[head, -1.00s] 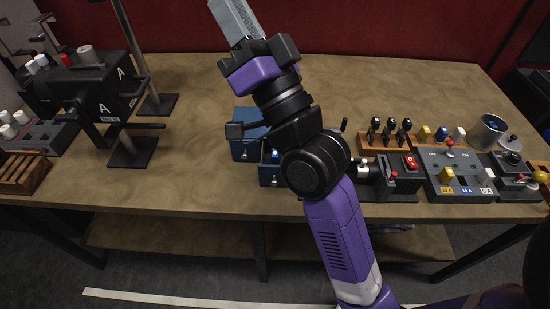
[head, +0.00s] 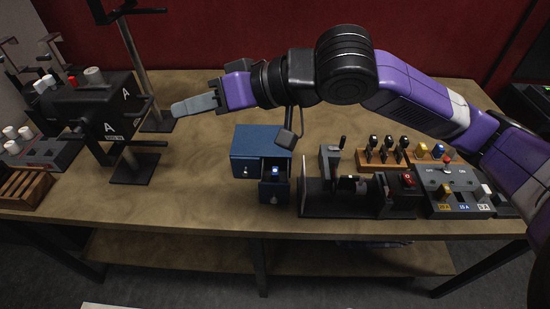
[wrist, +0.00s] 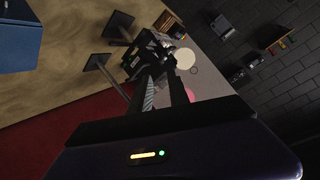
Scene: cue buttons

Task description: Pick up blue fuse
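A small blue fuse with a light top (head: 275,172) sits in the open right drawer of the blue cabinet (head: 249,139). Another blue piece (head: 438,149) stands in the wooden rack at the right, between a yellow and a white one, partly behind my arm. My gripper (head: 190,105) is raised over the table, left of and behind the cabinet, pointing left. In the wrist view its two fingers (wrist: 164,92) stand apart with nothing between them. The cabinet's edge also shows at the top left there (wrist: 18,35).
A black device marked A (head: 100,100) and metal stands (head: 133,167) are at the left. A lever device (head: 335,158), a red-switch box (head: 398,190) and a grey fuse panel (head: 455,200) stand right of the cabinet. The table left of the cabinet is clear.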

